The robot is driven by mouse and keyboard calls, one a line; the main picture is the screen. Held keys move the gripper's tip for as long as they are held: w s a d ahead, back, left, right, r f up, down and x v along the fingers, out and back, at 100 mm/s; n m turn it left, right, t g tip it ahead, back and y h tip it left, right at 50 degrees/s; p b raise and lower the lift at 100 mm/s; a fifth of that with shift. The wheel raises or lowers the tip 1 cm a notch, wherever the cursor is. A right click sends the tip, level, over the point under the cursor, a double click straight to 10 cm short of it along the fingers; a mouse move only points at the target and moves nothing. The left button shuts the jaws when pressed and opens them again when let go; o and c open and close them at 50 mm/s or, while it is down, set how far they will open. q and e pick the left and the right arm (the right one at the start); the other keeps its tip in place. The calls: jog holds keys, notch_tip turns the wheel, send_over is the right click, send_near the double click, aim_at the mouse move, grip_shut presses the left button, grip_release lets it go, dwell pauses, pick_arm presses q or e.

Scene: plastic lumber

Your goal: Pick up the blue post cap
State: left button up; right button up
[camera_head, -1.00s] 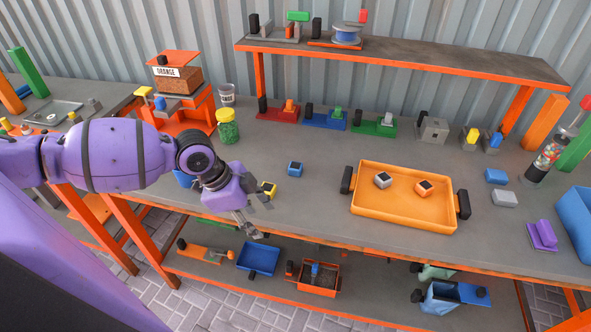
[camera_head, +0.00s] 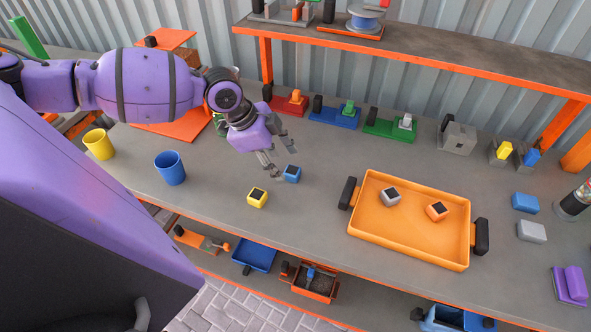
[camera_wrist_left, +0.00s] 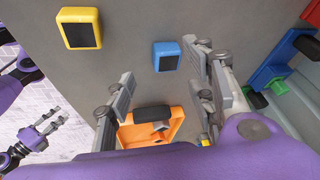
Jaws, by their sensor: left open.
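The blue post cap (camera_head: 292,174) is a small blue block with a dark top face, on the grey bench left of the orange tray. My left gripper (camera_head: 283,160) is open and empty, its fingers above and beside the blue cap; I see no contact. In the left wrist view the blue cap (camera_wrist_left: 167,56) shows beyond the open fingers (camera_wrist_left: 163,76). A similar yellow cap (camera_head: 257,198) stands left of and nearer than the blue one. My right gripper (camera_wrist_left: 45,125) shows small at the left of the wrist view; its jaw state is unclear.
The orange tray (camera_head: 368,238) with black handles holds a grey cap (camera_head: 390,197) and an orange cap (camera_head: 437,210). A blue cup (camera_head: 170,168) and a yellow cup (camera_head: 98,144) stand left. Coloured fixtures line the back under a shelf (camera_head: 430,62). Bench around the blue cap is clear.

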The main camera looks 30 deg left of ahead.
aim_at(291, 172)
pick_arm(q)
jog(key=shift+x, duration=1.1)
jog(key=x, duration=0.3)
jog(key=shift+w+d, duration=0.15)
jog(key=shift+w, duration=0.25)
jog(key=shift+s, duration=0.1)
jog(key=c, duration=1.1)
pick_arm(e)
jog(key=shift+f, duration=0.1)
